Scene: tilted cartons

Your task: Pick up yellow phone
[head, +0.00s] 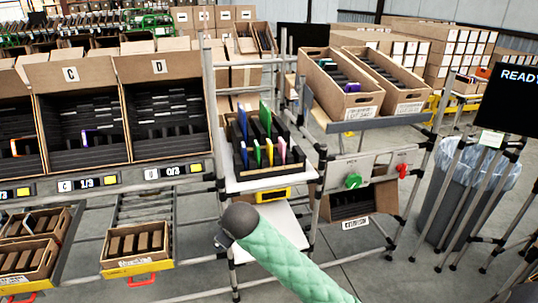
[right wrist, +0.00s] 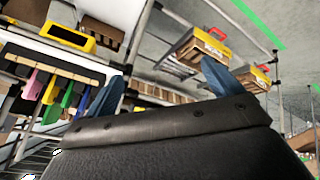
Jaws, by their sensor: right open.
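A yellow phone (head: 257,153) stands upright in the front row of an open carton (head: 272,172) on the middle stand in the head view. Pink (head: 244,153) and green (head: 269,150) phones stand on either side of it. My left gripper is not in view.
A yellow-framed device (head: 274,194) is on the stand's front edge below the carton. Tilted cartons marked C (head: 70,74) and D (head: 159,67) stand at left. Metal posts flank the stand. A bin (head: 475,185) and a dark screen (head: 511,90) are at right.

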